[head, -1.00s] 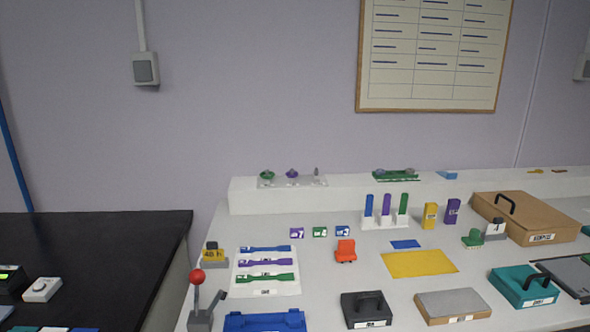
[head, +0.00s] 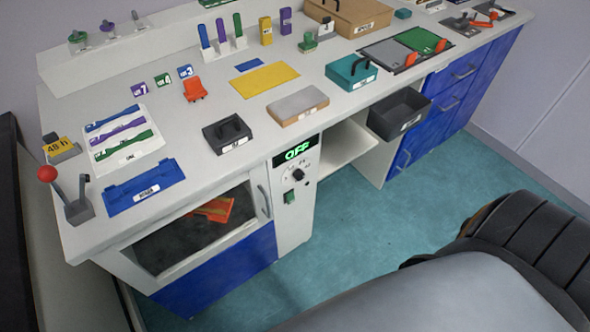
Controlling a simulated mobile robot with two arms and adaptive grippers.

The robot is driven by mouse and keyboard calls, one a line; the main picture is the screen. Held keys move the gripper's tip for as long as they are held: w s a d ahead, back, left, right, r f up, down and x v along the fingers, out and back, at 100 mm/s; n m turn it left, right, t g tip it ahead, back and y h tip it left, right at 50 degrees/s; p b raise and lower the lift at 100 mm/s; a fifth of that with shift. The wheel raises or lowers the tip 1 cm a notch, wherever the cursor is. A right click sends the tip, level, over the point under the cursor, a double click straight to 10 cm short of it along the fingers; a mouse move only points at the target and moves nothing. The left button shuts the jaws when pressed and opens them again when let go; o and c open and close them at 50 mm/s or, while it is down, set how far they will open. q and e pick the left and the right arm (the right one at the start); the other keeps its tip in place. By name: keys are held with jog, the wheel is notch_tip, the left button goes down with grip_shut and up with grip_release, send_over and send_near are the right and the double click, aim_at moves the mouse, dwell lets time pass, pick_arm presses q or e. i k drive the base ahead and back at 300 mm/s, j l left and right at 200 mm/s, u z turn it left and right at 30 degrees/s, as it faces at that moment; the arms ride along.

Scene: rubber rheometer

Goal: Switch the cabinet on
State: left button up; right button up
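The cabinet (head: 222,245) is built in under the left end of the white bench in the head view. It has a window door with a handle (head: 264,201), and an orange item lies behind the glass. Its control panel (head: 294,226) is at the right of the door. The panel display (head: 296,151) reads "OFF" in green. Below it are a black dial (head: 298,174) with markings around it and a green switch (head: 289,197). Neither of my grippers is in the view.
A dark open bin (head: 399,113) sticks out at the front. Teal floor (head: 365,215) is clear before the panel.

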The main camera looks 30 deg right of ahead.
aim_at(290, 197)
jog(key=z, duration=1.05)
